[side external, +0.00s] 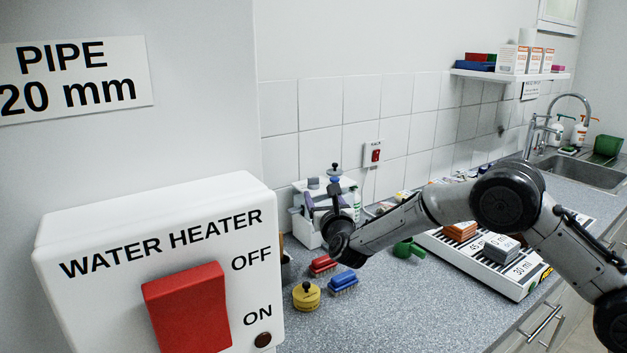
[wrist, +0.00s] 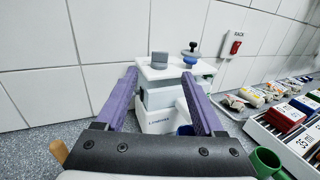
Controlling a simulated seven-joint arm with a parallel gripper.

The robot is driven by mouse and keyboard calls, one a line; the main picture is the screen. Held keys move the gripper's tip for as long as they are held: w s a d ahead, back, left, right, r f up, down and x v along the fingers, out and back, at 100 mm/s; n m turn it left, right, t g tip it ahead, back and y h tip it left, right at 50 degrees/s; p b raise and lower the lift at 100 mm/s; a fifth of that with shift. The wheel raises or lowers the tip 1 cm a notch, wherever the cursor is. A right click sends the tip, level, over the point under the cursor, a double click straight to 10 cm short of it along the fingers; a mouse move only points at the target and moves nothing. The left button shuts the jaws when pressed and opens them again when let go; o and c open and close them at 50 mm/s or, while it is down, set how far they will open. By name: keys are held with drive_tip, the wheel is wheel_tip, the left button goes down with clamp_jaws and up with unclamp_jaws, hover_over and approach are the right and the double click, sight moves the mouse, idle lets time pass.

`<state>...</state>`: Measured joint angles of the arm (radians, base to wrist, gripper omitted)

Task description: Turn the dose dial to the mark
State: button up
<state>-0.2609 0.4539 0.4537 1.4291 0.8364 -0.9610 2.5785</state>
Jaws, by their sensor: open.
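A white apparatus stands against the tiled wall; in the wrist view its body (wrist: 155,123) shows between my fingers. On its top sit a grey block-shaped knob (wrist: 158,60) and a blue piece with a black knob (wrist: 191,52). They also show in the side view, the grey one (side external: 313,183) left of the blue one (side external: 335,174). I cannot tell which is the dose dial, and no mark is readable. My gripper (wrist: 160,80) is open, its two purple fingers pointing at the apparatus with nothing seen between the tips. In the side view my gripper (side external: 327,197) partly hides the apparatus.
A green cup (wrist: 265,162) and a white rack (wrist: 262,138) of labelled blocks stand right. A white water heater box (side external: 150,240) fills the near left.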

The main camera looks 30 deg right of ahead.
sight(314, 180)
drive_tip(key=x, duration=1.1)
drive_tip(key=shift+r, duration=0.1)
drive_tip(key=shift+c, duration=0.2)
clamp_jaws()
